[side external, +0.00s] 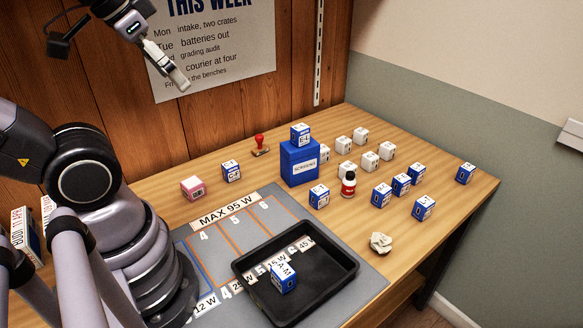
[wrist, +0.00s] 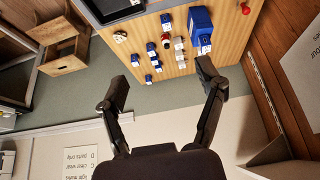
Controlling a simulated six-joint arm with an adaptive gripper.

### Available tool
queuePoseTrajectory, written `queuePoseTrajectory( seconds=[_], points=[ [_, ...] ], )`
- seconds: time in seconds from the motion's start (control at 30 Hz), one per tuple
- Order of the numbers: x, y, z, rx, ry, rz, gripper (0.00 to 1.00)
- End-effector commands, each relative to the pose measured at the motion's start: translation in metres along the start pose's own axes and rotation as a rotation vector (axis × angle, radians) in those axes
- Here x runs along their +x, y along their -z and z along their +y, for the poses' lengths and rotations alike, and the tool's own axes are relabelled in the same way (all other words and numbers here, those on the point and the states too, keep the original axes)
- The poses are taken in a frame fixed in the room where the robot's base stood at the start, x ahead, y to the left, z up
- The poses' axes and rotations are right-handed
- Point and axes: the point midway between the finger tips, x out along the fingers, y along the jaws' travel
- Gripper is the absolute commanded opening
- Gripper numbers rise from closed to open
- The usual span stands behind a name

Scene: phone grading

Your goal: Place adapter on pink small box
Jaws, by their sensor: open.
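A small pink box (side external: 193,188) sits on the table at the left, near the wooden wall, with nothing on top. Several small blue cubes with white printed faces and several small white cubes (side external: 359,135) stand about the table; I cannot tell which is the adapter. One blue cube (side external: 231,171) is just right of the pink box, one (side external: 300,134) is on a big blue box, and one (side external: 284,278) lies in a black tray. My gripper (side external: 183,84) is high above the table before the poster. In the wrist view (wrist: 161,73) its fingers are wide apart and empty.
The big blue box (side external: 299,165) stands mid-table. The black tray (side external: 348,268) rests on a grey marked mat (side external: 215,240). Table around the pink box is mostly clear.

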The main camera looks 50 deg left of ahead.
Motion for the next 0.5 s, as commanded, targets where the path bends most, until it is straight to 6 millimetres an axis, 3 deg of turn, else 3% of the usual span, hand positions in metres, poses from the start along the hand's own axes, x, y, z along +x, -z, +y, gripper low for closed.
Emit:
queuePoseTrajectory(
  seconds=[0.13,0.23,0.37,0.5],
  points=[
    [0.01,0.01,0.0,0.0,0.0,0.001,0.7],
    [0.033,0.033,0.0,0.0,0.0,0.013,0.7],
    [0.084,0.07,0.0,0.0,0.0,0.045,0.7],
    [0.147,0.098,0.0,0.0,-0.001,0.09,0.7]
  ],
)
